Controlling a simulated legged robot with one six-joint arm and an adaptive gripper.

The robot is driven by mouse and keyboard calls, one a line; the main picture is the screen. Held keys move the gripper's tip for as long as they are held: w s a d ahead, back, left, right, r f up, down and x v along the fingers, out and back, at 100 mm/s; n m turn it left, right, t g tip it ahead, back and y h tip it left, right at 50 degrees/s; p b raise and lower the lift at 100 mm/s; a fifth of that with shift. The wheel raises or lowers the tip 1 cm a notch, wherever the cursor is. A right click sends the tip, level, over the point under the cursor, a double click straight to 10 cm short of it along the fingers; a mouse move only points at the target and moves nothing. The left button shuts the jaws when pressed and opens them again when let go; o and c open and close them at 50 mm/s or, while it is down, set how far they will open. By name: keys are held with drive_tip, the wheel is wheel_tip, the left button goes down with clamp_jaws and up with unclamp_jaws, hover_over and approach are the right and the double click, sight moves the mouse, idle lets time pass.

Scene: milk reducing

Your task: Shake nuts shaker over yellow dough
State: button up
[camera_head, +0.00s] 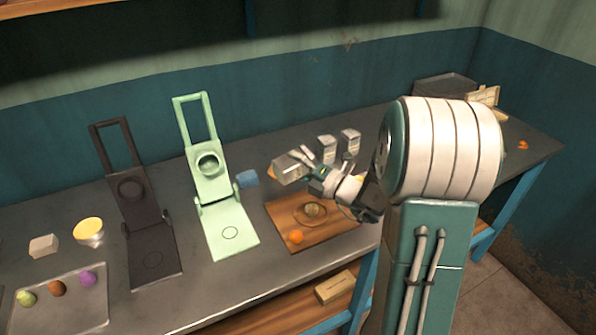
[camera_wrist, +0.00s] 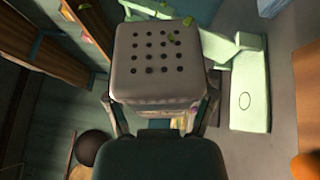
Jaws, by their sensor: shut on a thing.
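My gripper (camera_head: 312,168) is shut on the nuts shaker (camera_head: 289,168), a pale metal box tipped onto its side above the wooden board. In the wrist view the perforated top of the shaker (camera_wrist: 155,66) faces the camera between the two fingers. A few green bits (camera_wrist: 187,21) show at and beyond its holes. A small dull-yellow ball, which looks like the yellow dough (camera_head: 312,209), sits on a round plate on the wooden board (camera_head: 335,232), below and slightly right of the shaker.
Two similar shakers (camera_head: 326,149) (camera_head: 350,141) stand behind my gripper. An orange ball (camera_head: 295,237) lies on the board's front part. Green (camera_head: 225,215) and dark (camera_head: 147,225) presses stand left, with a blue piece (camera_head: 247,178) nearby. A tray (camera_head: 70,315) holds coloured balls, far left.

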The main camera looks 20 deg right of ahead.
drive_tip(key=r+n+g, duration=0.1)
drive_tip(key=r+n, duration=0.1)
drive_tip(key=n, duration=0.2)
drive_tip(key=a+r+n+g, duration=0.1)
drive_tip(key=n, duration=0.3)
drive_tip(key=a+r+n+g+h, duration=0.1)
drive_tip(key=r+n+g, duration=0.1)
drive_tip(key=n, duration=0.3)
drive_tip(key=shift+a+r, duration=0.15)
drive_tip(key=shift+r, duration=0.15)
drive_tip(key=n+h, duration=0.1)
drive_tip(key=r+n+g+h, duration=0.1)
drive_tip(key=n, duration=0.1)
drive_tip(key=shift+a+r+n, duration=0.3)
drive_tip(key=shift+a, duration=0.1)
